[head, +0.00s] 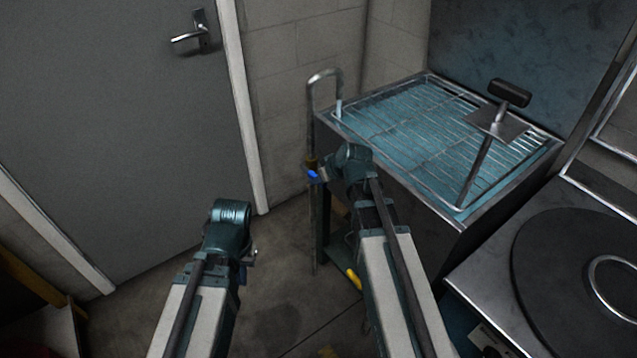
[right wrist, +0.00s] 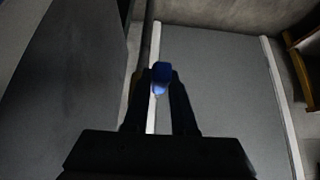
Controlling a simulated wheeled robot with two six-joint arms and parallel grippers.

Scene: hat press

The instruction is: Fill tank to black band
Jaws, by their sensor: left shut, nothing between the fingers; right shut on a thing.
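A curved metal pipe (head: 324,76) rises at the back left corner of a steel bench with a wire grid top (head: 410,130). Its spout end points down at the grid's edge. A brass fitting with a blue handle (head: 313,174) sits low on the pipe. My right gripper (head: 323,175) is shut on the blue handle, which also shows between its fingers in the right wrist view (right wrist: 161,73). My left gripper (head: 252,256) is shut and empty, over the floor in front of the door. I cannot make out a tank level or a black band.
A black-handled tool (head: 510,93) with a metal plate stands over the bench's right side. A round dark plate (head: 580,270) lies on a metal surface at right. A grey door (head: 110,120) is at left. Open floor (head: 285,290) lies between door and bench.

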